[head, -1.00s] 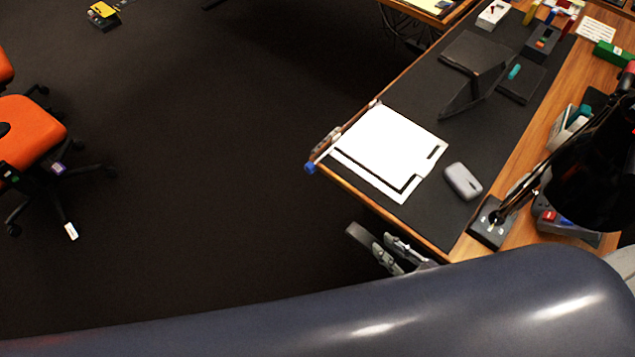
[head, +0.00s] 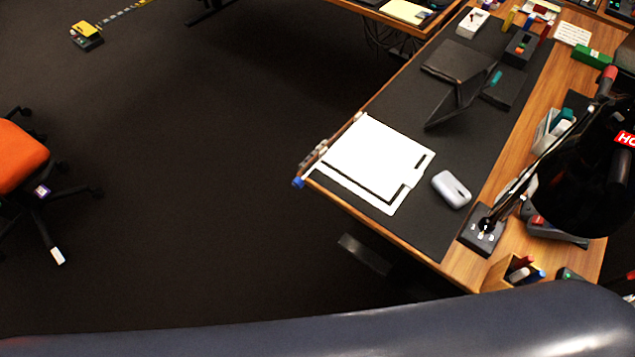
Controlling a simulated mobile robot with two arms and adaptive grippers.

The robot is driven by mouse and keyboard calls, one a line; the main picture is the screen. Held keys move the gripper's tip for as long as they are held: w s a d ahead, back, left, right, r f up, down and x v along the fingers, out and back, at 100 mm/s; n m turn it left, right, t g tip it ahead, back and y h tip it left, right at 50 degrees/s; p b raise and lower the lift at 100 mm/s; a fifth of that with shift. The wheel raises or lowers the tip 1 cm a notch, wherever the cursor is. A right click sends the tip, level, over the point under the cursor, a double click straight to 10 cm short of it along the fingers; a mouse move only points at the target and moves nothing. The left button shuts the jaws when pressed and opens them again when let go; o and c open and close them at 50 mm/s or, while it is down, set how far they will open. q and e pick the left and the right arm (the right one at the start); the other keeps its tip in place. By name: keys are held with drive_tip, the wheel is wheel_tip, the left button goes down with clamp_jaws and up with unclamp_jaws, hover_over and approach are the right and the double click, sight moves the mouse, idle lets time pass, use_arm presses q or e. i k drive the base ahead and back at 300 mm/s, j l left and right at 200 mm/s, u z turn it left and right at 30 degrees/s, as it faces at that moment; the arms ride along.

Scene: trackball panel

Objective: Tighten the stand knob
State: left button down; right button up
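A black angled stand (head: 458,95) is on the dark desk mat (head: 415,225), towards the back of the desk. A small teal piece (head: 496,78) shows beside it. I cannot make out a knob on the stand at this size. Neither gripper shows now. A large smooth grey arm part of mine crosses the bottom of the view and hides what lies below it.
A white clipboard-like board (head: 375,158) and a grey mouse (head: 451,190) lie on the mat. A black lamp (head: 580,180) stands at the right, near a wooden pen box (head: 508,273). An orange chair (head: 18,158) is at the left. The floor between is clear.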

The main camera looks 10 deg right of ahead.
sight(296, 183)
drive_tip(key=i+j+z, duration=0.1)
drive_tip(key=z, duration=0.3)
drive_tip(key=j+z, duration=0.1)
drive_tip(key=z, duration=0.3)
drive_tip(key=j+z, duration=0.2)
drive_tip(key=z, duration=0.2)
drive_tip(key=i+j+z, duration=0.1)
drive_tip(key=z, duration=0.3)
drive_tip(key=j+z, duration=0.2)
drive_tip(key=z, duration=0.2)
